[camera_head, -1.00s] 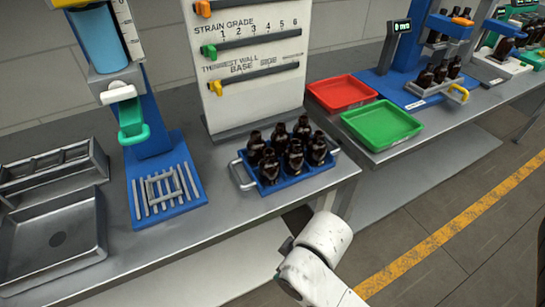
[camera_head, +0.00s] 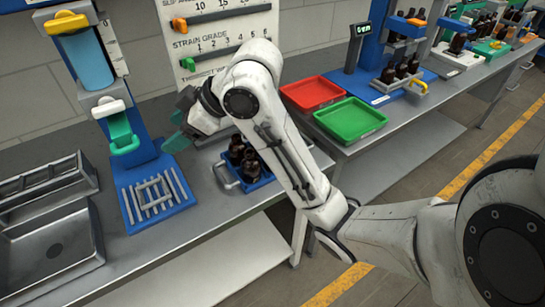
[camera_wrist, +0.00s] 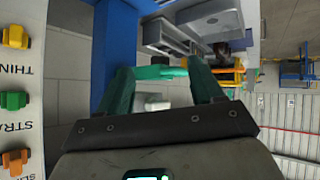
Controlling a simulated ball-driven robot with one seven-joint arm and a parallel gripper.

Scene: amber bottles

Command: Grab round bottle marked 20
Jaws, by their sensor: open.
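Dark amber bottles (camera_head: 237,152) stand in a blue tray (camera_head: 254,186) with metal handles on the bench. My arm hides the tray's right part and several of its bottles. No mark 20 is readable on any bottle. My gripper (camera_head: 177,131) has green fingers and is to the left of the tray, above the bench. In the wrist view my gripper (camera_wrist: 160,72) has its two green fingers spread apart with no bottle between them. More dark bottles (camera_head: 402,69) stand at a blue station farther right.
A blue stand with a green spout (camera_head: 122,133) is left of my gripper. A strain grade board (camera_head: 225,35) rises behind the tray. A red tray (camera_head: 312,93) and a green tray (camera_head: 350,120) lie to the right. A metal sink (camera_head: 50,245) is at far left.

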